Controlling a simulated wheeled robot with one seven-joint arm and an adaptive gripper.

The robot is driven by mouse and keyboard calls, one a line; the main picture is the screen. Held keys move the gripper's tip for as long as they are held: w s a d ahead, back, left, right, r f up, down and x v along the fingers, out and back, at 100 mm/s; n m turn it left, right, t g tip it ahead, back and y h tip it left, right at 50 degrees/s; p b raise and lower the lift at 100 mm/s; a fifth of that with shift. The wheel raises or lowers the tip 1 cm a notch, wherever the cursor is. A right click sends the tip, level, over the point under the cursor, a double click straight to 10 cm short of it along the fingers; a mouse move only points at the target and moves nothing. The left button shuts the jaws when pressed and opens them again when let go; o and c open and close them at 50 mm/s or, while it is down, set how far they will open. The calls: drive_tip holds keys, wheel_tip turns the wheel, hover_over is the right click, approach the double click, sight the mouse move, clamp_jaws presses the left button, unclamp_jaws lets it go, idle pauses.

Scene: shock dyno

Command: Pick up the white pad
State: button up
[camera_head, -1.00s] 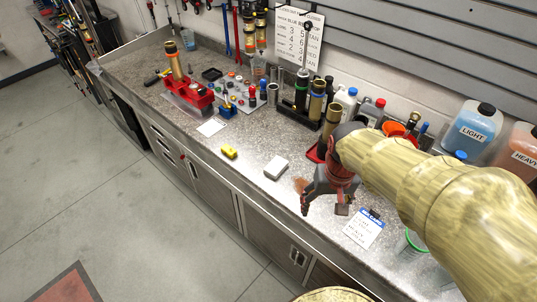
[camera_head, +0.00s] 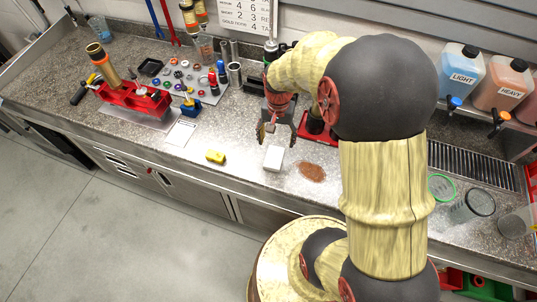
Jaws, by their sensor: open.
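The white pad (camera_head: 274,158) is a small white block lying flat on the speckled grey bench top (camera_head: 236,142), near the bench's front edge. My gripper (camera_head: 274,134) is just behind and above the pad in the picture, pointing down with its fingers apart. One finger shows left of the pad's far edge and the other to the right. No object shows between the fingers. I cannot tell whether a finger touches the pad.

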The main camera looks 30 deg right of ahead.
sight(275, 154)
drive_tip(key=shift+s+d+f, duration=0.1)
drive_tip(key=shift+s, duration=0.05)
drive_tip(key=shift+f, duration=0.95)
drive_tip(key=f, duration=0.3)
drive_tip(key=f+b, duration=0.1)
drive_tip(key=f, duration=0.1)
drive_tip(key=shift+a+f, duration=0.3)
drive_tip(key=shift+a, duration=0.1)
drive_tip(key=shift+c, duration=1.2)
drive_tip(key=c, duration=0.7)
drive_tip(key=shift+r, duration=0.1)
